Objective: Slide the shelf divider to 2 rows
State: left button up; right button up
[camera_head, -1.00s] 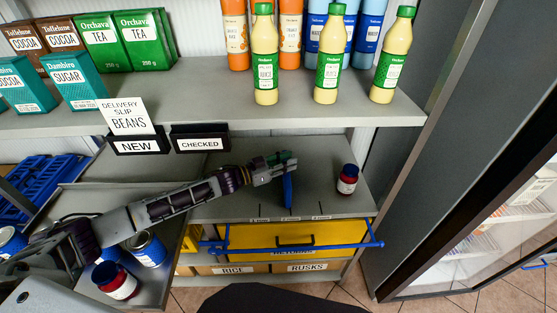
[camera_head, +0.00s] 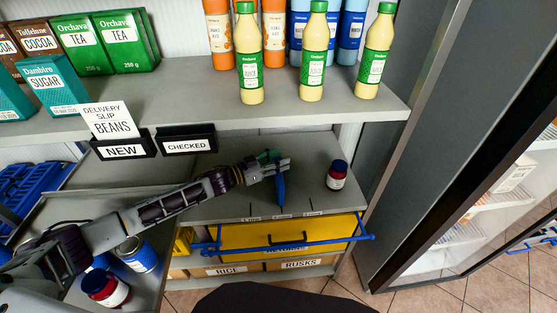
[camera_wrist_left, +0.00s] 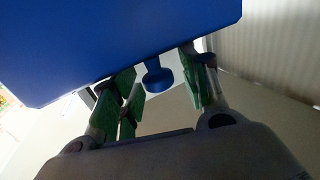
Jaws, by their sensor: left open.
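The blue shelf divider (camera_head: 281,191) stands on the grey lower shelf (camera_head: 225,205), its front end near the middle of the small labels on the shelf's front edge. The label text is too small to read. My left gripper (camera_head: 279,162) is at the divider's top. In the left wrist view, the divider's blue panel (camera_wrist_left: 120,40) fills the top. A round blue knob (camera_wrist_left: 158,77) shows between the spread green-padded fingers of my left gripper (camera_wrist_left: 162,92), with gaps on both sides. My right gripper is out of view.
Tins and another jar (camera_head: 106,288) sit in a tray at lower left. A yellow drawer (camera_head: 285,236) with a blue rail lies below. Bottles (camera_head: 249,60) stand on the shelf above.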

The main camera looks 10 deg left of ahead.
pick_arm(q)
jog(key=v, duration=1.2)
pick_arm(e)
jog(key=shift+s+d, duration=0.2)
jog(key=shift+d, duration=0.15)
pick_arm(q)
jog(key=shift+w, duration=0.1)
jog(key=shift+r, duration=0.1)
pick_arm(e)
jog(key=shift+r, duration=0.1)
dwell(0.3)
pick_arm(q)
notch_tip(320, 180, up, 10)
jog(key=p, duration=1)
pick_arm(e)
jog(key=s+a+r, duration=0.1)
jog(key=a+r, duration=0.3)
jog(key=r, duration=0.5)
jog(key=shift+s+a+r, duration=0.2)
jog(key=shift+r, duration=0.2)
